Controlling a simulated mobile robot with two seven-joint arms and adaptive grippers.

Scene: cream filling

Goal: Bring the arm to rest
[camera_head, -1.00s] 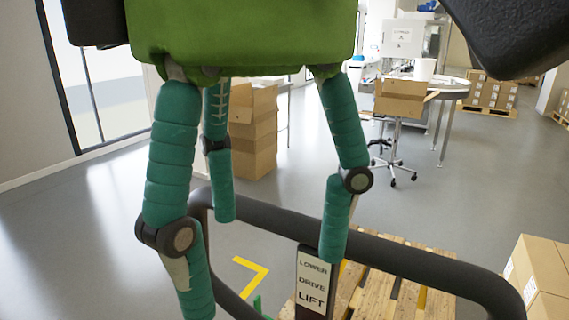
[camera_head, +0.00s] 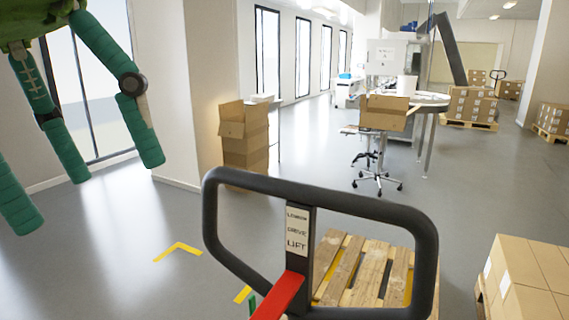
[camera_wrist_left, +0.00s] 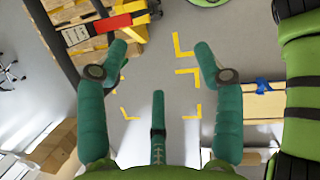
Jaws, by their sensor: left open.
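My left gripper (camera_head: 85,185) hangs at the upper left of the head view. It has three green padded fingers with dark joints. The fingers are spread open with nothing between them. In the left wrist view the open fingers (camera_wrist_left: 160,65) point away from the camera, over grey floor. The gripper is left of the black pallet-truck handle (camera_head: 425,235) and apart from it in the head view. My right gripper is in neither current view.
The handle, with its red lever (camera_head: 280,297), stands before a wooden pallet (camera_head: 345,270). Stacked cartons (camera_head: 530,270) are at lower right. The floor at left is largely clear.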

